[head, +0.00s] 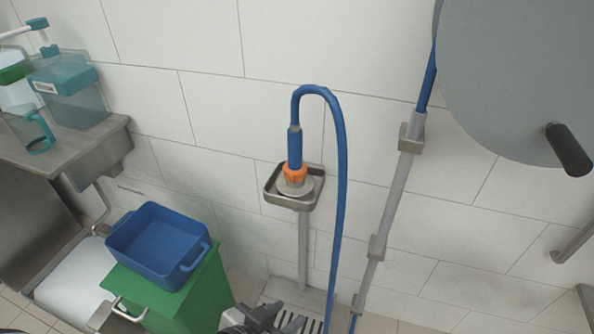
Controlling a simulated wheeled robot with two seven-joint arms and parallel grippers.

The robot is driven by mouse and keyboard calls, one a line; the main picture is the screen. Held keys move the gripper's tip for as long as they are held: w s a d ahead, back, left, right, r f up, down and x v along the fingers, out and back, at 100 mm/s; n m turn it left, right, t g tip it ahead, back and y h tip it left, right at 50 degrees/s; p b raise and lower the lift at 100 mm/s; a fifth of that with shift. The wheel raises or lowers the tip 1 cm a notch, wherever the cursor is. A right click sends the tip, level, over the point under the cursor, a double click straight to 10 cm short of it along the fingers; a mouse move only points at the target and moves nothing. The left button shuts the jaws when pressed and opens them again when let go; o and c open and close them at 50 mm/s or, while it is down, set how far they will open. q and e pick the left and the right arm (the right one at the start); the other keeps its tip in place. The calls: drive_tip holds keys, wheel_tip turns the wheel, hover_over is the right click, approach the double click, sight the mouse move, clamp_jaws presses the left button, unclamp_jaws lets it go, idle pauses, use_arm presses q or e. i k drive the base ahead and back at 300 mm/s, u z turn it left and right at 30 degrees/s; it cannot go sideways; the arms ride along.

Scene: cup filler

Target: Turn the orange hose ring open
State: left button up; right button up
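The orange hose ring (295,173) sits around the lower end of the blue hose nozzle (295,148), just above a pale round fitting (295,187). The nozzle stands upright in a small metal wall holder (309,201) on a grey post. The blue hose (342,180) loops up and over from the nozzle and hangs down on the right. My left gripper (284,325) shows only in part at the bottom edge, well below the ring and apart from it. Its fingertips are too cut off to tell open from shut. My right gripper is not in view.
A blue tub (158,246) sits on a green container (186,301) at lower left. A metal counter (75,139) with teal-lidded jugs stands at left. A grey pipe (393,205) runs down the wall, and a large grey disc with a black handle (569,150) juts in at upper right.

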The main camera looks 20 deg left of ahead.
sight(292, 176)
drive_tip(key=u, duration=0.6)
drive_tip(key=i, duration=0.25)
drive_tip(key=u, duration=0.1)
